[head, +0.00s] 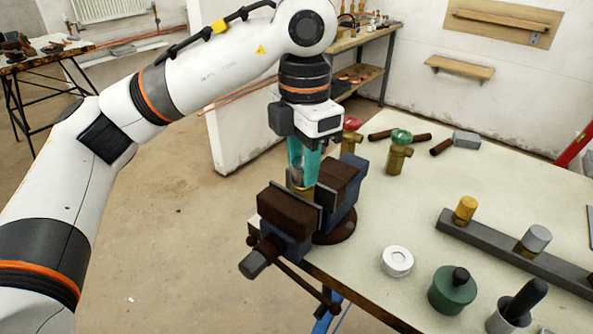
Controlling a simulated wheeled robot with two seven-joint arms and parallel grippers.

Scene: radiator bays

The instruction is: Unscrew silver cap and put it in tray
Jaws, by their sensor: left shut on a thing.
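My left gripper (304,160) points straight down over the vise (290,210) at the table's near left corner. Its teal fingers are shut around the top of a small brass-coloured fitting (301,190) between the vise jaws. The fingers hide most of what they grip, so I cannot tell whether it is a cap. A silver cap (537,238) stands upright on a dark grey bar (490,240) at the right, above a brass-coloured stub. No gripper is near it. I cannot make out a tray for certain. My right gripper is not in view.
A yellow cap (466,208) stands on the same bar. A white ring (397,261), a green pot (452,289) and a black-handled thing (515,308) stand in front. Valves with a green knob (401,136) and a red knob (352,123) stand behind. The table's middle is clear.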

